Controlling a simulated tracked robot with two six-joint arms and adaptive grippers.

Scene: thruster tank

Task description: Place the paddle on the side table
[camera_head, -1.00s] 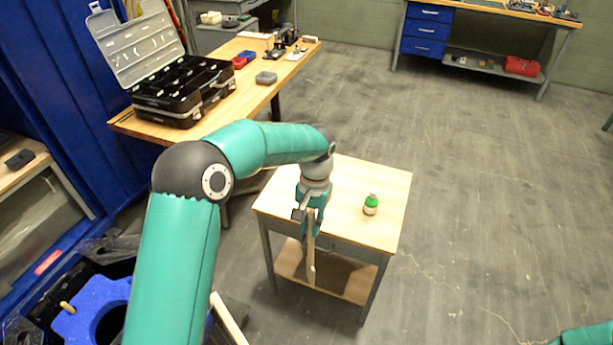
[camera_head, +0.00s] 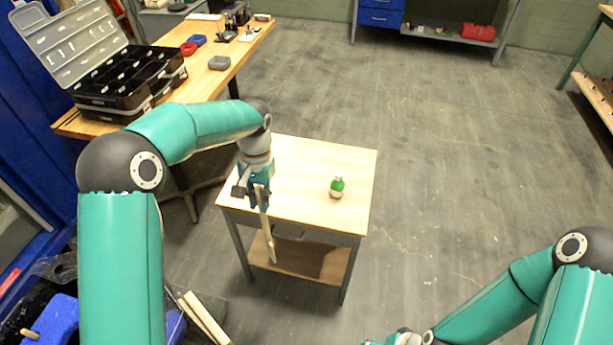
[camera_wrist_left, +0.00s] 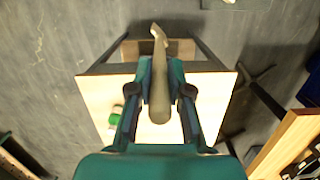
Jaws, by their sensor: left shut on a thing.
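The paddle (camera_head: 267,234) is a pale, slim wooden piece that hangs down, tilted, from my left gripper (camera_head: 258,196). The gripper is shut on it, and the paddle also shows between the fingers in the left wrist view (camera_wrist_left: 159,85). The side table (camera_head: 300,172) has a light wooden top, grey legs and a lower shelf. My left gripper is over the left front part of its top, and the paddle's lower end reaches past the front edge in the head view. My right arm shows at the lower right, with its gripper (camera_head: 402,339) partly cut off by the bottom edge.
A green and white bottle (camera_head: 337,188) stands on the right part of the side table. A workbench (camera_head: 225,82) at the upper left carries an open black organizer case (camera_head: 125,85). The rest of the tabletop is clear, and open floor lies to the right.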

